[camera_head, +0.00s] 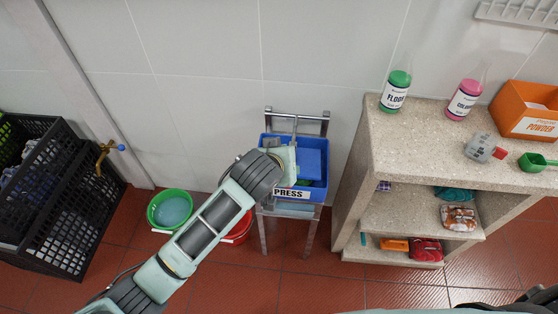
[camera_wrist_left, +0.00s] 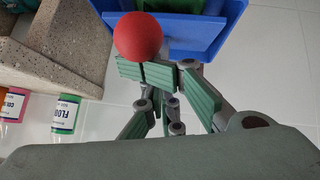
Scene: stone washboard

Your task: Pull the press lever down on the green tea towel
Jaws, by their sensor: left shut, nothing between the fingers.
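The blue press (camera_head: 318,192), labelled PRESS, stands on a metal frame against the tiled wall. It also shows at the top of the left wrist view (camera_wrist_left: 217,42). A red ball knob (camera_wrist_left: 138,37), apparently the lever's end, is right at the fingertips of my left gripper (camera_wrist_left: 146,76). That gripper is shut with nothing between its fingers; I cannot tell whether it touches the knob. In the head view my left arm covers the press's left part and hides the knob. A green patch (camera_wrist_left: 190,18) in the press may be the tea towel, mostly hidden.
A stone counter (camera_head: 440,140) with bottles and an orange powder box (camera_head: 525,108) stands right of the press. A green bucket (camera_head: 158,196) and a partly hidden red bucket (camera_head: 240,229) are on the floor to its left. Black crates (camera_head: 75,225) stand far left.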

